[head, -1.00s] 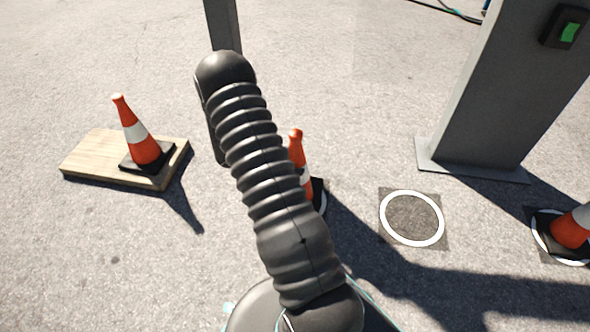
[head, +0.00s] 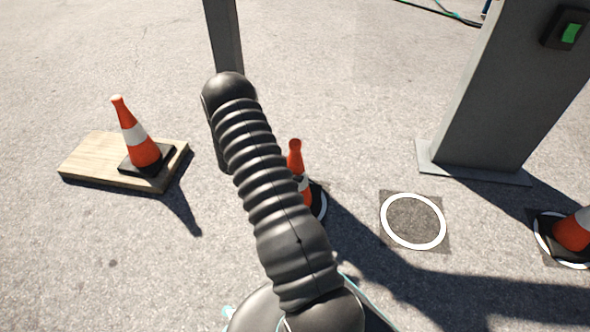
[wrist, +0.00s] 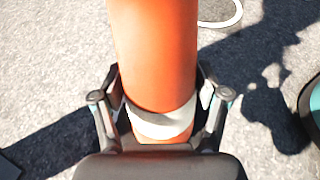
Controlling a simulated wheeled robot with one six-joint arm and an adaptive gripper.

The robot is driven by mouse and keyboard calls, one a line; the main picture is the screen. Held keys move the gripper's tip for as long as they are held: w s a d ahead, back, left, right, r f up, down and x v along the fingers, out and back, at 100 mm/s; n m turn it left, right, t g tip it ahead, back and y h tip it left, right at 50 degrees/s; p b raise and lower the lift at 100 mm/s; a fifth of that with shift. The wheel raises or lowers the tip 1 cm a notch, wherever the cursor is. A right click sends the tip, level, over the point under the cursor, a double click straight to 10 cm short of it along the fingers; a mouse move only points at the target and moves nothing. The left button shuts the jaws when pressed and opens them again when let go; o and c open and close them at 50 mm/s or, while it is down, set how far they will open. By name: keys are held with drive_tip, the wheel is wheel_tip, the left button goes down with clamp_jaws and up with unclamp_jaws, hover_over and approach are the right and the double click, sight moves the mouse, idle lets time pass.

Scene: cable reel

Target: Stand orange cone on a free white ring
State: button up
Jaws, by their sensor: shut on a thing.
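An orange cone (head: 295,157) with a white band shows just right of my arm in the head view, partly hidden by it. A white ring (head: 323,206) shows as an arc beside its black base; I cannot tell whether the base touches the ground. In the wrist view my gripper (wrist: 160,112) is shut on this cone (wrist: 155,50) around its white band. The gripper is hidden behind my arm in the head view. A bare white ring (head: 413,221) lies on a dark square to the right. Part of a white ring (wrist: 222,18) shows at the wrist view's top.
Another cone (head: 137,135) stands on a wooden board (head: 85,160) at left. A cone (head: 575,232) stands on a ring at the right edge. A grey pillar (head: 480,100) with a green switch stands behind the bare ring. A thin post (head: 224,40) rises beyond my arm.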

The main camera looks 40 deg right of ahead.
drive_tip(key=o, duration=1.8)
